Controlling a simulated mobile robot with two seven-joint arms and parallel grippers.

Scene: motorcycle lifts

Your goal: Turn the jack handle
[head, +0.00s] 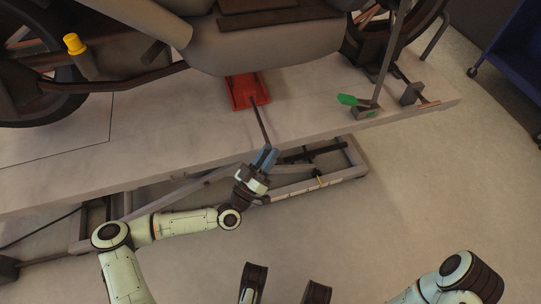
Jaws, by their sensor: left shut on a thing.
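The red jack (240,92) sits on the lift platform under the motorcycle. Its thin dark jack handle (260,122) slants from the jack toward me and past the platform's near edge. My left gripper (266,157) is shut on the near end of the handle, just in front of that edge. The fingers hide the handle's end. Part of my right arm shows at the bottom right; its gripper is out of view.
The motorcycle (265,45) stands over the grey lift platform (180,125). A green-tipped pedal (347,100) and an upright bar are on the platform's right. The lift's frame (330,180) lies below it. A blue cabinet (512,55) stands at far right. Floor between is clear.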

